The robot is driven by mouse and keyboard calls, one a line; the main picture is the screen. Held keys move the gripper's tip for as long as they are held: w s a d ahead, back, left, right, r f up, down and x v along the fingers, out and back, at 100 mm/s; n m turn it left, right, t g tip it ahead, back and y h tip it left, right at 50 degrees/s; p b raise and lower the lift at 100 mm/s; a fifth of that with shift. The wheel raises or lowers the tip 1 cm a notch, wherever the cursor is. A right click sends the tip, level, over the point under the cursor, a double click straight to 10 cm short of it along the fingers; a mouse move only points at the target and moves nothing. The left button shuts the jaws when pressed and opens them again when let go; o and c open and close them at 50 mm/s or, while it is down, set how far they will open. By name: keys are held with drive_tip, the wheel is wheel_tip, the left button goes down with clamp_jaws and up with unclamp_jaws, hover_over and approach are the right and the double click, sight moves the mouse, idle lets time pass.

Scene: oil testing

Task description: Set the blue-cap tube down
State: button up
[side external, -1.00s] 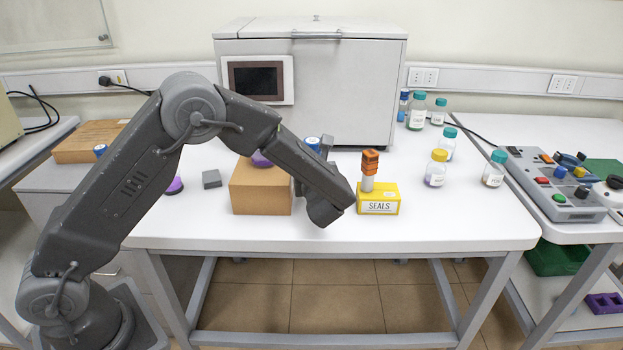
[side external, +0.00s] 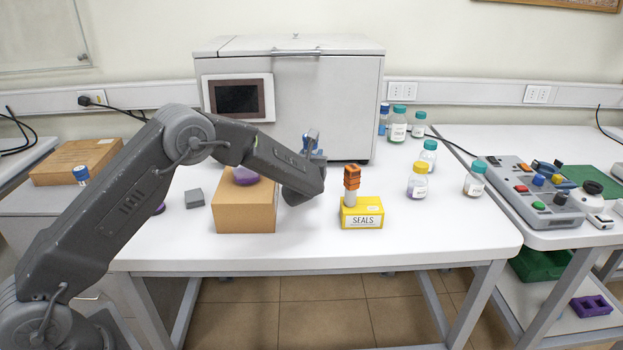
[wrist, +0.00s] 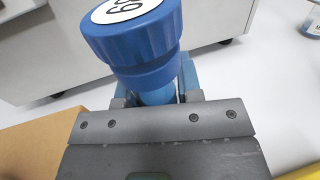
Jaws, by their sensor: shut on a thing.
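The blue-cap tube (wrist: 133,45) fills the top of the wrist view, its ribbed blue cap topped by a white label with dark digits. My gripper (wrist: 157,97) is shut on it just below the cap. The tube's lower part is hidden by the cap and the jaws. In the side view my gripper (side external: 311,146) is beyond my wrist, in front of the grey machine's right part. A little blue shows there, mostly hidden by my arm. I cannot tell whether the tube touches the table.
A cardboard box (side external: 244,211) with a purple item (side external: 246,176) on top stands left of my wrist. A yellow SEALS box (side external: 361,213) stands to the right. Several bottles are farther right. The grey machine (side external: 330,100) is behind. Another blue-capped container (side external: 81,174) is far left.

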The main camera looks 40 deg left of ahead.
drive_tip(key=shift+f, duration=2.55)
drive_tip(key=shift+f, duration=0.15)
drive_tip(key=o, duration=1)
drive_tip(key=v, duration=1.2)
